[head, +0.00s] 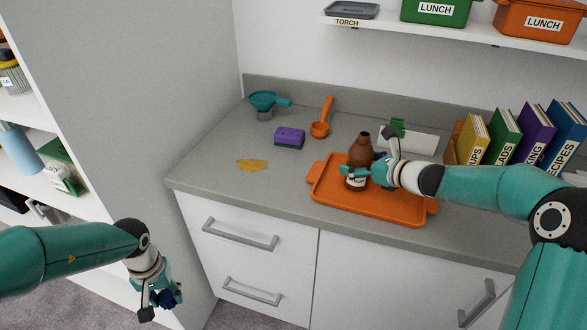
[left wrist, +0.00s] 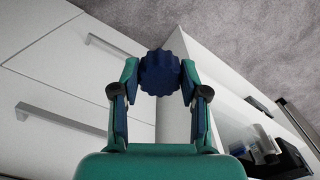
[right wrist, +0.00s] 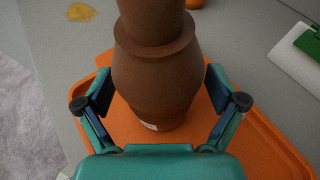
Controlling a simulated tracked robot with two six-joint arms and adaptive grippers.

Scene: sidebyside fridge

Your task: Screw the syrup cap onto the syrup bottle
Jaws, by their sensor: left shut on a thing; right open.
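The syrup bottle (head: 360,152) is brown with a narrow neck and no cap on it. It stands upright on the orange tray (head: 338,200). My right gripper (head: 366,174) is open around the bottle's body, with a finger to each side; the right wrist view shows the bottle (right wrist: 155,75) between the spread fingers, with gaps. The syrup cap (left wrist: 159,73) is dark blue with a ridged rim. My left gripper (left wrist: 158,80) is shut on it. In the head view the cap (head: 167,298) is low at the left, in front of the cabinet and below the counter.
Several books (head: 520,132) stand at the right. A shelf unit (head: 55,185) is at the left.

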